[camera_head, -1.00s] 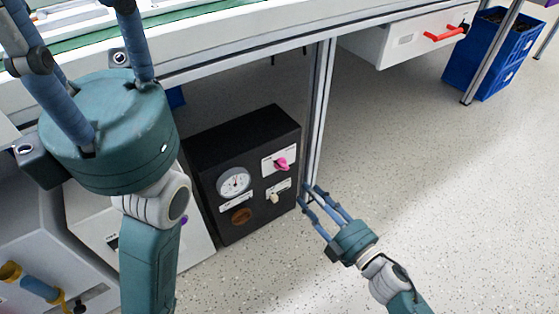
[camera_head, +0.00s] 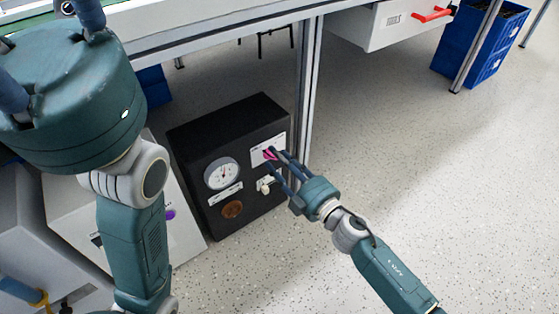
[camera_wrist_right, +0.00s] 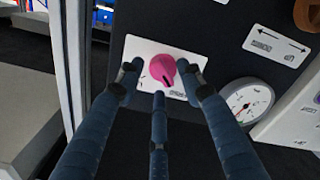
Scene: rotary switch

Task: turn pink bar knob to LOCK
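The pink bar knob (camera_wrist_right: 163,68) sits on a white label plate (camera_wrist_right: 140,50) on the front of a black box (camera_head: 230,125). In the head view the knob (camera_head: 270,155) is partly hidden by my right gripper's fingers. My right gripper (camera_head: 275,162) is in front of the knob. In the right wrist view its fingers (camera_wrist_right: 160,85) are spread around the knob with gaps on both sides, so it is open. The lettering on the plate is too small to read. My left gripper (camera_head: 45,15) is at the upper left, its fingertips cut off by the frame.
The black box also bears a round gauge (camera_head: 221,173), a pale knob (camera_head: 266,185) and a brown round knob (camera_head: 232,209). A metal table leg (camera_head: 305,120) stands just right of the box. Open floor (camera_head: 430,180) lies to the right.

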